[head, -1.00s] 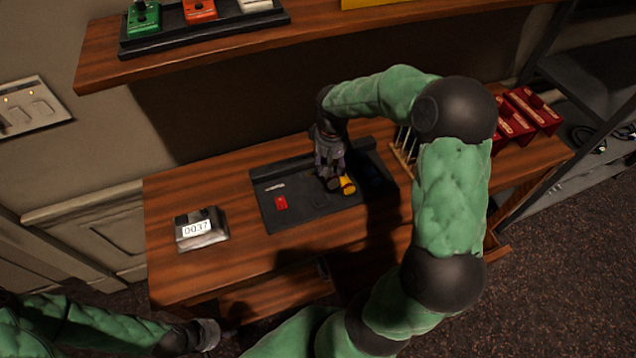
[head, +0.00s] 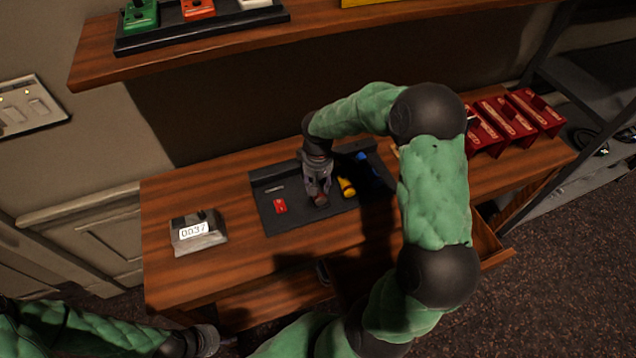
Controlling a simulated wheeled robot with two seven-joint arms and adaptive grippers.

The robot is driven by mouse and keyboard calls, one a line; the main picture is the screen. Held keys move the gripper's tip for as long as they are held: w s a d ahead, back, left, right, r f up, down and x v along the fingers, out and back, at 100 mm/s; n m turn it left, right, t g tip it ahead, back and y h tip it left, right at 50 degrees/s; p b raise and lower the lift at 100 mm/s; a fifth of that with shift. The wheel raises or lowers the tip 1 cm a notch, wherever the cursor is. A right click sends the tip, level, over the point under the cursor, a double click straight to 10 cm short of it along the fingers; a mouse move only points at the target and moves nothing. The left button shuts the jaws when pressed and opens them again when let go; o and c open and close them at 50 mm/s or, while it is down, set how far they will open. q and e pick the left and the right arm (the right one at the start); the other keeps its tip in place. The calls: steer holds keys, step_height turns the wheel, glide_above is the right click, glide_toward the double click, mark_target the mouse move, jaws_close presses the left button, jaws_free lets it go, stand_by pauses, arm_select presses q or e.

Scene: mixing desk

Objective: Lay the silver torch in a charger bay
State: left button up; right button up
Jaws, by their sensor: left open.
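The dark charger tray (head: 262,222) lies on the wooden desk. A red item (head: 280,206), a yellow torch (head: 347,187) and a blue item (head: 367,166) are in it. A small pale silvery shape (head: 275,189) shows behind the red item. I cannot tell whether it is the silver torch or a marking.
A grey box with a 0037 display (head: 197,233) stands left on the desk. Several red holders (head: 508,122) stand at the right end. A shelf (head: 330,28) with pedals overhangs the back. An open drawer (head: 487,244) juts out at the right front. Desk between display box and tray is clear.

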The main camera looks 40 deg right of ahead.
mark_target(318, 184)
steer(key=shift+f, duration=0.15)
steer(key=o, duration=1.4)
steer(key=shift+r, duration=0.2)
step_height(318, 184, up, 12)
steer(key=p, duration=0.3)
steer(key=shift+f, duration=0.15)
